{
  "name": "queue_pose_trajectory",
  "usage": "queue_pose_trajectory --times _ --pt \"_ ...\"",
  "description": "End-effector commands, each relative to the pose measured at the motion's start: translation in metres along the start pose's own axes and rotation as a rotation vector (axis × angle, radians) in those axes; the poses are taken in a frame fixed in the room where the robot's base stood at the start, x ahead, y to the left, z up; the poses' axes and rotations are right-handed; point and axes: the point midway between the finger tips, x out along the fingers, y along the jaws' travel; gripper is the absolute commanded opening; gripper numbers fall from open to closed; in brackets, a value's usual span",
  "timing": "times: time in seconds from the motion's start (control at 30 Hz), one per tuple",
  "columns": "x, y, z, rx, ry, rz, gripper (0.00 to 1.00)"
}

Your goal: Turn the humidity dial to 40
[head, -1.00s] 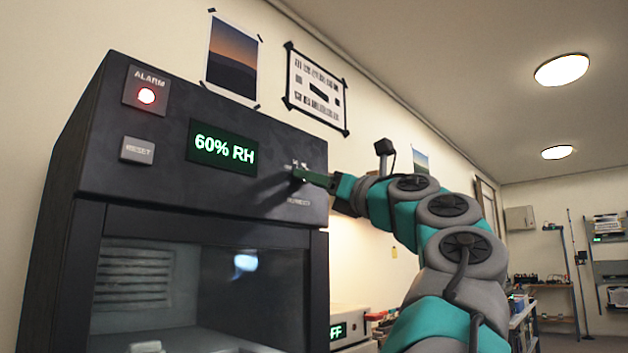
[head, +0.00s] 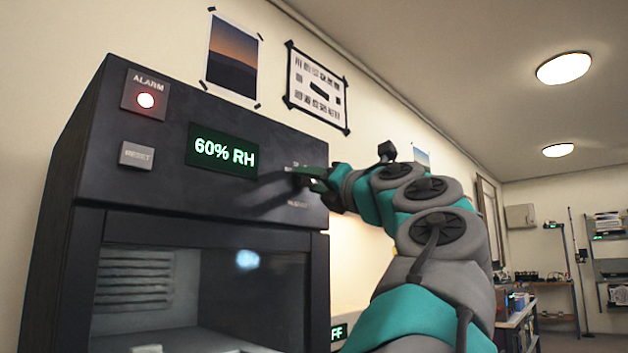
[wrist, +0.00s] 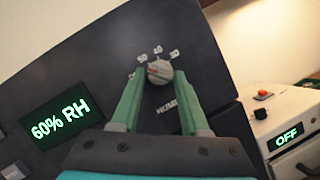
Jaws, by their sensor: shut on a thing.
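The humidity dial (wrist: 159,72) is a small grey knob with a red mark at its left side, on the cabinet's dark front panel. Small numbers arc above it, too blurred to read surely. The green display (head: 224,150) reads 60% RH, and it also shows in the wrist view (wrist: 59,117). My gripper (wrist: 159,76) is shut on the dial, one green finger on each side. In the head view my gripper (head: 308,175) reaches the panel from the right and hides the dial.
The cabinet (head: 270,200) also carries a lit red alarm lamp (head: 145,100) and a reset button (head: 137,155). To the right in the wrist view is a white unit (wrist: 294,122) with a display reading OFF (wrist: 286,138) and a red button (wrist: 263,95).

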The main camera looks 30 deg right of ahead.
Motion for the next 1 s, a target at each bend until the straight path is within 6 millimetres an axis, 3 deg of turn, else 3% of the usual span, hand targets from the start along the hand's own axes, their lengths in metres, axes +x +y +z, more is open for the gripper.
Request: queue_pose_trajectory --times 0.6,1.0 --pt "0.0013 0.0069 0.0014 0.508 0.003 -0.213 0.00" --pt "0.0014 0.0076 0.0027 0.653 0.002 -0.269 0.00"
